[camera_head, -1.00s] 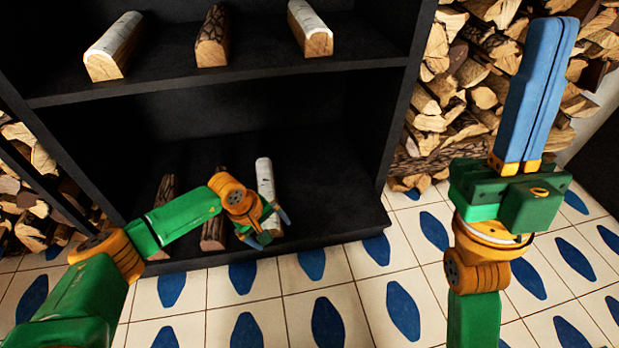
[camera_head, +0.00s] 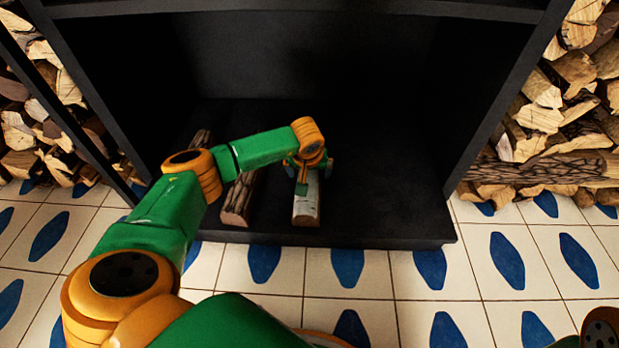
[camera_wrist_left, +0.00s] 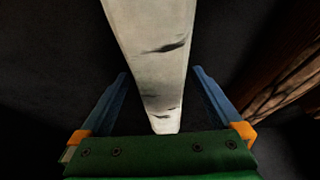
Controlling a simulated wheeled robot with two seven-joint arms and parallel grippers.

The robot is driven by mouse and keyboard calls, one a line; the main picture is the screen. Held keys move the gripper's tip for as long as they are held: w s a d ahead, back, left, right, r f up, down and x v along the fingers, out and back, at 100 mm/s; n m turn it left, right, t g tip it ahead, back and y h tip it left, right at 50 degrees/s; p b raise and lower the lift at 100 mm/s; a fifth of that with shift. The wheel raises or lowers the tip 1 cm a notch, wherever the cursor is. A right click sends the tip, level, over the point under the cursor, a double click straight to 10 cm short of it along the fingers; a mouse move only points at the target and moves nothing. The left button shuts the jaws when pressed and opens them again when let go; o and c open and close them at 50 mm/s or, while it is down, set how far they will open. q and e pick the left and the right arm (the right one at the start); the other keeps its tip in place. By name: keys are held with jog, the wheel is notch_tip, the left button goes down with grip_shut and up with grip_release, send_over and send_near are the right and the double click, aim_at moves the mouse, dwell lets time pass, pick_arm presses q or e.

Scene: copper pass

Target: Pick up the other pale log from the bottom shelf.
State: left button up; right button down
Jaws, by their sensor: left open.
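The pale log (camera_head: 306,209) lies on the black bottom shelf (camera_head: 385,215), its near end toward the shelf's front edge. It has white bark with dark marks. My left gripper (camera_head: 309,170) is over the log's far part, pointing down and covering some of it. In the left wrist view the pale log (camera_wrist_left: 152,45) runs between the two blue fingers of my open left gripper (camera_wrist_left: 160,73), with a gap on each side. I cannot tell how far down beside the log the fingertips reach. My right gripper is out of view.
A dark-barked log (camera_head: 239,199) lies just left of the pale one, and another dark log (camera_head: 201,139) shows partly behind my left arm. The shelf to the right is bare. The unit's right side wall (camera_head: 505,95) and the board above (camera_head: 300,9) bound the space.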

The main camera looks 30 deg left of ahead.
pick_arm(q)
jog(key=shift+f, duration=0.2)
dwell(0.4)
grip_shut()
dwell(0.3)
